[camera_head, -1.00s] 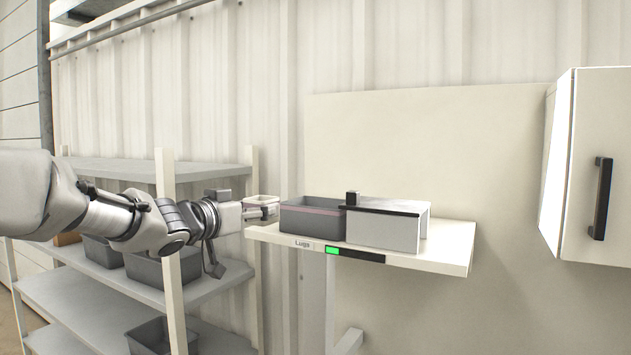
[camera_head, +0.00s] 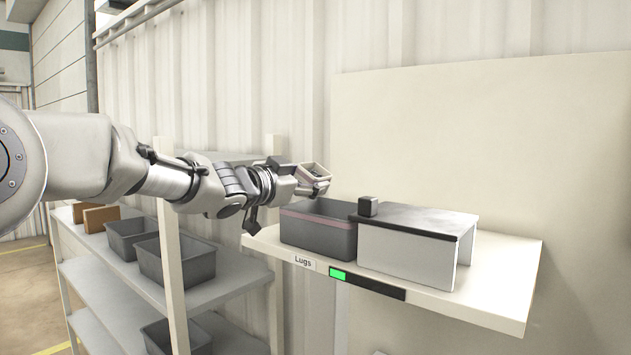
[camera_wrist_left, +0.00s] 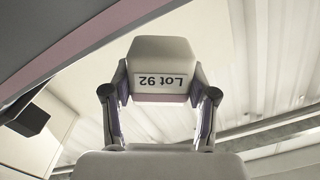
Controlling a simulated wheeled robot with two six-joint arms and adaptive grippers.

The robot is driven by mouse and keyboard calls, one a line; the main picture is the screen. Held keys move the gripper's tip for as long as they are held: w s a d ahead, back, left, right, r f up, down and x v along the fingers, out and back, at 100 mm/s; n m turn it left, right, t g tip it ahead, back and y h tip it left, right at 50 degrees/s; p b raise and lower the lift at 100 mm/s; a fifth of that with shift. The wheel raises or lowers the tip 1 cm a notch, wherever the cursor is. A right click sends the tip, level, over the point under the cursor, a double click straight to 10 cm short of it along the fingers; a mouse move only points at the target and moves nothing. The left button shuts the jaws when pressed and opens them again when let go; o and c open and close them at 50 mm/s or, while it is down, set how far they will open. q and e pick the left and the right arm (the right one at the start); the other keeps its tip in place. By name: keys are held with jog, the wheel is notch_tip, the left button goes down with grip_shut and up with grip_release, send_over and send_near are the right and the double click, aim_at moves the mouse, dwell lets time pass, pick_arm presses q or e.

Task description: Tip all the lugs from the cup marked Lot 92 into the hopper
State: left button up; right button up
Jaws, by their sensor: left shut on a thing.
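My left gripper (camera_head: 312,188) is shut on a small pale cup (camera_head: 316,170) with a square mouth. Some dark content shows inside the cup's mouth, too small to tell apart. In the left wrist view the cup (camera_wrist_left: 163,55) sits between both fingers, its label "Lot 92" upside down. The hopper's pink-striped edge (camera_wrist_left: 70,50) shows at upper left there. The hopper's inside floor is hidden. My right gripper is not in view.
The hopper stands on a white shelf (camera_head: 500,290) labelled "Lugs" with a green light (camera_head: 338,274). Beside it is a white box-shaped stand (camera_head: 410,250) with a dark top and a small black block (camera_head: 367,206). A rack with grey bins (camera_head: 175,262) stands at left.

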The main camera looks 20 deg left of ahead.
pick_arm(q)
jog(key=shift+w+d+f+m, duration=0.1)
jog(key=shift+d+m, duration=0.05)
jog(key=shift+m, duration=0.85)
jog(key=m, duration=0.1)
jog(key=w+d+f+m, duration=0.1)
jog(key=m, duration=0.1)
jog(key=w+m+b, duration=0.1)
jog(key=shift+w+d+f+m, duration=0.15)
jog(key=shift+w+f+m, duration=0.05)
jog(key=shift+f+m, duration=0.1)
jog(key=shift+s+r+m+y+b, duration=0.15)
jog(key=shift+m+y+b, duration=0.15)
jog(key=shift+b, duration=0.05)
jog(key=shift+s+a+r+m+b, duration=0.2)
jog(key=shift+s+r+m+b, duration=0.3)
jog(key=shift+s+m, duration=0.3)
jog(key=shift+w+d+f, duration=0.1)
jog(key=shift+w+d, duration=0.15)
jog(key=shift+w, duration=0.3)
jog(key=shift+s+a, duration=0.15)
jog(key=shift+s, duration=0.15)
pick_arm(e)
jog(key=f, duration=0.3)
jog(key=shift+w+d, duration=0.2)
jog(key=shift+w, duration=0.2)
pick_arm(q)
jog(key=shift+w, duration=0.2)
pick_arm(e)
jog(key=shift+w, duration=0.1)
